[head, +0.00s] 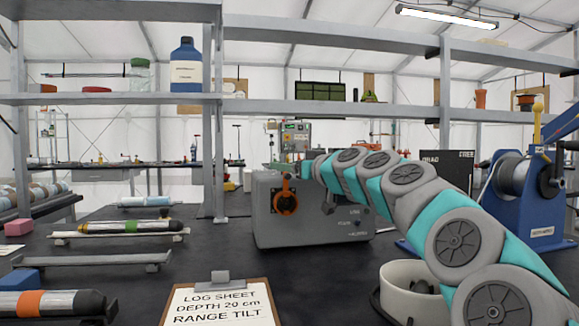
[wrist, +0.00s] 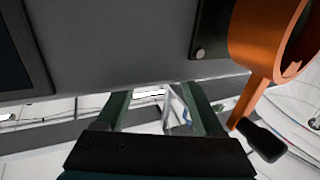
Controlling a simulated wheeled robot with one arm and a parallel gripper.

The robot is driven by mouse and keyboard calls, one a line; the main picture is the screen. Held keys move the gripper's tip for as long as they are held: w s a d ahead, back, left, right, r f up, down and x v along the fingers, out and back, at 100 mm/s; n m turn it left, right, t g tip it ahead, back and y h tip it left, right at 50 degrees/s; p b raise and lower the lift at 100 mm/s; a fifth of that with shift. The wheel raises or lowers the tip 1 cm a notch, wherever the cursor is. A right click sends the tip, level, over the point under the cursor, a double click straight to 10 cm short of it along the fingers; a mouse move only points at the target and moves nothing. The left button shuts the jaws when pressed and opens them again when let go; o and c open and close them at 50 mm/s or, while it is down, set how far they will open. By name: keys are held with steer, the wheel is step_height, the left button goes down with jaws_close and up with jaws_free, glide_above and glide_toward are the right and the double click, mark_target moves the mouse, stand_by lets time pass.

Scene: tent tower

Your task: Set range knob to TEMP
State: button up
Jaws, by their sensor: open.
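A grey box (head: 264,226) stands on the dark bench in the middle of the head view, with an orange crank (head: 285,203) on its front. Small pale lettering shows at its lower right front, too small to read fully. I cannot pick out the range knob or its setting; my arm covers part of the box. In the wrist view my gripper (wrist: 157,97) is open, with nothing between its fingers. The grey box face (wrist: 120,45) fills the top of that view, close to the fingertips. The orange crank (wrist: 262,50), with its black handle, is at the right.
A clipboard (head: 222,304) reading "LOG SHEET DEPTH 20 cm RANGE TILT" lies in front. A white round container (head: 402,304) sits under my arm. A blue winch (head: 520,200) stands right. Racks with cylinders (head: 120,226) lie left. Grey shelf posts (head: 213,130) rise behind.

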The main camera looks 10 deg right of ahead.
jaws_close()
stand_by(0.5)
steer(key=shift+w+d+n+g+y+b, duration=0.1)
steer(key=shift+n+g+y+b, duration=0.3)
steer(key=shift+y+b, duration=0.65)
steer(key=shift+n+b, duration=0.4)
steer(key=shift+b, duration=0.15)
jaws_free()
steer(key=shift+d, duration=0.1)
steer(key=b+v, duration=0.1)
steer(key=v, duration=0.6)
steer(key=shift+s+d, duration=0.2)
steer(key=shift+s, duration=0.15)
